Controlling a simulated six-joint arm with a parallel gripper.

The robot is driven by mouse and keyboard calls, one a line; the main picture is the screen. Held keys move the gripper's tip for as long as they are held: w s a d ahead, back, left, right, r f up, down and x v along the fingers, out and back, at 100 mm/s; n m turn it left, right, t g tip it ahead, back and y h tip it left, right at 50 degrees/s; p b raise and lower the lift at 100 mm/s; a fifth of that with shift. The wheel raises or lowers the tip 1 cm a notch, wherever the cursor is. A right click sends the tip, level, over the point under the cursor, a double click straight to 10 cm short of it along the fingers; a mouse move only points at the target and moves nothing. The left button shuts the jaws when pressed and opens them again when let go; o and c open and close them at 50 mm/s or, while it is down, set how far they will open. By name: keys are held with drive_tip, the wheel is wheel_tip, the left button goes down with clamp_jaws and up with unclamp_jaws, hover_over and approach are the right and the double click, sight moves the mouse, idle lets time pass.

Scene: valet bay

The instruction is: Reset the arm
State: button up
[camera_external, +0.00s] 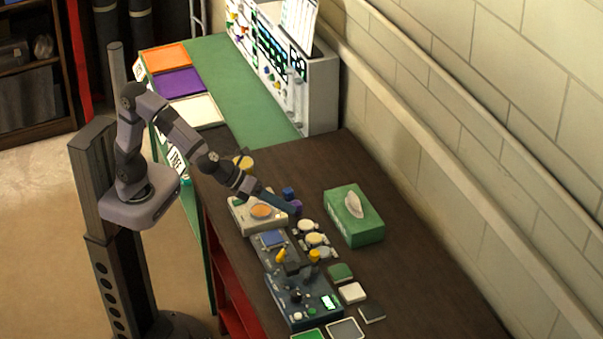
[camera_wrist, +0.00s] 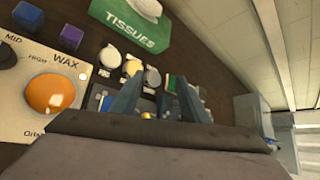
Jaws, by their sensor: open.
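My gripper (camera_external: 285,203) is open and empty.
A blue cube (camera_external: 288,193) and a purple cube (camera_external: 296,207) sit near my gripper. A dark control panel (camera_external: 290,312) with levers is in front. Orange, purple and white pads (camera_external: 180,83) lie on the green surface behind.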

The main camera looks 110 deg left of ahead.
drive_tip(key=s+a+r+n+g+p, duration=0.15)
drive_tip(key=s+n+g+p, duration=0.25)
drive_tip(key=s+n+p, duration=0.45)
drive_tip(key=s+a+r+n+g+p, duration=0.15)
drive_tip(key=s+n+g+p, duration=0.3)
drive_tip(key=s+n, duration=0.7)
drive_tip(key=s+d+r+n+g+h+p, duration=0.1)
drive_tip(key=s+d+n+g+h+p, duration=0.1)
drive_tip(key=s, duration=0.8)
drive_tip(key=d+n+h+p, duration=0.1)
drive_tip(key=d+n+p, duration=0.1)
drive_tip(key=p, duration=0.1)
drive_tip(key=shift+s+d, duration=0.35)
drive_tip(key=shift+s, duration=0.05)
